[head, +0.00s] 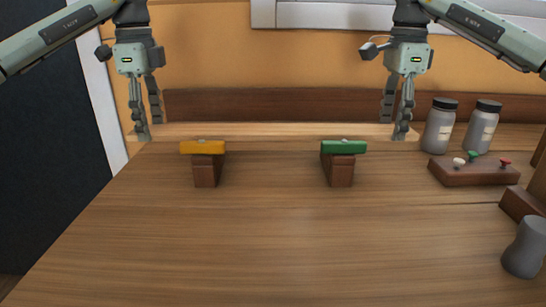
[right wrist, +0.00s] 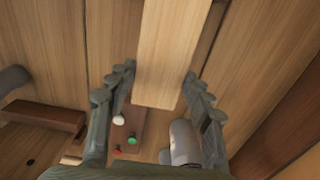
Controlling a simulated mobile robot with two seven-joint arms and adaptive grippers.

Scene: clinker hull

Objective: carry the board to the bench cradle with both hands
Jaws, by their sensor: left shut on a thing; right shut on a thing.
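The board (head: 270,131) is a long pale wooden plank, level, spanning between my two grippers in the head view. My left gripper (head: 147,130) is shut on its left end and my right gripper (head: 396,130) on its right end. In the right wrist view the board (right wrist: 170,60) runs up from between my right fingers (right wrist: 150,88). The bench cradle is two brown blocks, one with a yellow top (head: 202,147), one with a green top (head: 343,147). The board shows just above and behind these tops; I cannot tell if it touches them.
Two grey jars with dark lids (head: 439,126) (head: 483,127) stand right of my right gripper. Before them is a brown block with white, green and red knobs (head: 472,172). The front bench top (head: 260,245) is clear.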

